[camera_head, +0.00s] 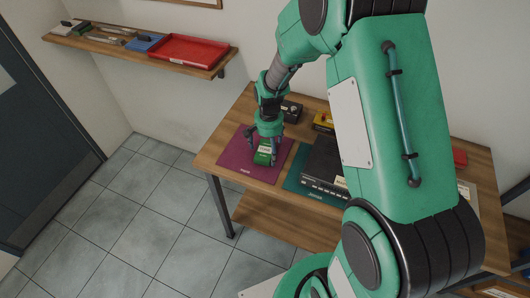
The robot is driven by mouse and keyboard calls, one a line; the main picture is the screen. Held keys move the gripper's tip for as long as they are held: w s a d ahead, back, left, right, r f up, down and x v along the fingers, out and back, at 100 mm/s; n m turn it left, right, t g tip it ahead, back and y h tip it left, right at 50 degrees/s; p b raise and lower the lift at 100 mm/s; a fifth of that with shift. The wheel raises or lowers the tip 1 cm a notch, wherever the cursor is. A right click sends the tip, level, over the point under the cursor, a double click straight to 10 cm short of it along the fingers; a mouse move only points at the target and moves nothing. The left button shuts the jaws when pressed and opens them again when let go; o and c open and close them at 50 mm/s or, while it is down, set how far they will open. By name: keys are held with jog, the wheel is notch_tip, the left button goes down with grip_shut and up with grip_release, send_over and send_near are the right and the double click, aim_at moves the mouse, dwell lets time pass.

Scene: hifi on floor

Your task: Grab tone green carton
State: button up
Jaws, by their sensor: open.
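A small green carton (263,156) with a pale label lies on a purple mat (240,163) at the left end of the wooden table (212,148). My gripper (264,157) points down from above at the carton, with a finger on either side of it. The gripper is open. The fingers hide part of the carton, and I cannot tell whether they touch it.
A black hi-fi box (322,165) stands on a teal mat (296,178) to the right. A small black device (291,110) and a yellow item (323,121) sit behind. A wall shelf (140,47) holds a red tray (190,50).

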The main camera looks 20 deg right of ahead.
aim_at(268, 150)
jog(key=c, duration=1.3)
jog(key=shift+r, duration=0.7)
notch_tip(268, 150, up, 2)
jog(key=shift+w+r, duration=0.1)
jog(key=shift+r, duration=0.05)
jog(key=s, duration=0.5)
jog(key=s+a+r, duration=0.1)
jog(key=s, duration=0.4)
jog(key=s+p, duration=0.1)
jog(key=s, duration=0.5)
jog(key=shift+a+r, duration=0.15)
jog(key=shift+a, duration=0.2)
